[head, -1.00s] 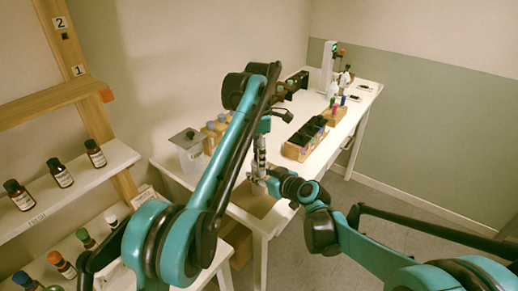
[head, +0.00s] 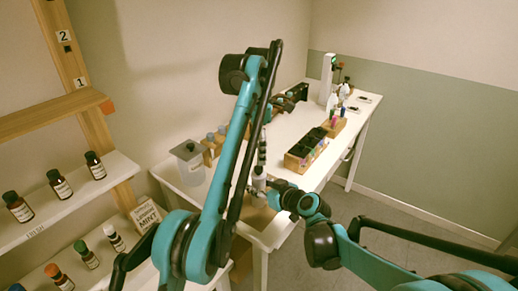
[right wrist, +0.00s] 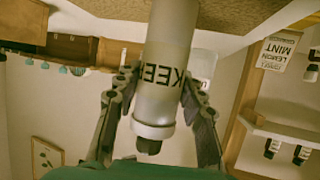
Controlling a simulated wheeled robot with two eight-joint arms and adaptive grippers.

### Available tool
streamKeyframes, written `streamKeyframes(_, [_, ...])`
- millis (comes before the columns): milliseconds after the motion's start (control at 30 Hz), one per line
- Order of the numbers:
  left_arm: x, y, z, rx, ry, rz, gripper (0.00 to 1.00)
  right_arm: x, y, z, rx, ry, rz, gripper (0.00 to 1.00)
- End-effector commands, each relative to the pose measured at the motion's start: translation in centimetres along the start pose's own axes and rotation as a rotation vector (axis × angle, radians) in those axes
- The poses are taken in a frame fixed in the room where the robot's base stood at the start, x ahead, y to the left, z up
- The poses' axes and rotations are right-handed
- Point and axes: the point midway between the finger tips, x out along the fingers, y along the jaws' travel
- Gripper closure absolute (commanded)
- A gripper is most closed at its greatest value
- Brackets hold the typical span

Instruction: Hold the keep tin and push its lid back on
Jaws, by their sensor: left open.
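The keep tin (right wrist: 168,62) is a grey cylinder marked KEEP, running out of the top edge of the right wrist view. A pale collar with a dark stub, seemingly its lid (right wrist: 152,131), is at its lower end in that view; I cannot tell how far it is seated. My right gripper (right wrist: 160,95) has a finger on each side of the tin and is shut on it. In the head view the tin (head: 259,180) is upright at my right gripper (head: 272,190).
The white table (head: 285,128) carries a clear container (head: 189,163), a wooden box with dark compartments (head: 305,148) and several bottles at the back. A shelf (head: 85,190) with brown bottles stands at left, with a lemon mint sign (head: 146,214). Floor at right is clear.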

Motion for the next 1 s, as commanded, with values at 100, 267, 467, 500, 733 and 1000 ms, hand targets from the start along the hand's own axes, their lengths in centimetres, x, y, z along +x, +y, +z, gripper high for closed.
streamKeyframes(100, [0.0,0.0,0.0,0.000,0.000,0.000,0.34,0.0,0.0,0.0,0.000,0.000,0.000,0.41])
streamKeyframes(267, [0.0,0.0,0.0,0.000,0.000,0.000,0.34,0.0,0.0,0.0,0.000,0.000,0.000,0.41])
streamKeyframes(467, [0.0,0.0,0.0,0.000,0.000,0.000,0.34,-0.9,0.1,0.0,0.001,0.000,0.002,0.41])
streamKeyframes(500, [0.0,0.0,0.0,0.000,0.000,0.000,0.34,-1.5,0.1,0.0,0.001,0.001,0.002,0.41])
streamKeyframes(733, [0.0,0.0,0.0,0.000,0.000,0.000,0.34,-6.3,0.1,0.1,0.002,0.000,0.003,0.41])
streamKeyframes(1000, [0.0,0.0,0.0,0.000,0.000,0.000,0.34,-10.8,0.1,0.1,0.001,0.000,0.002,0.41])
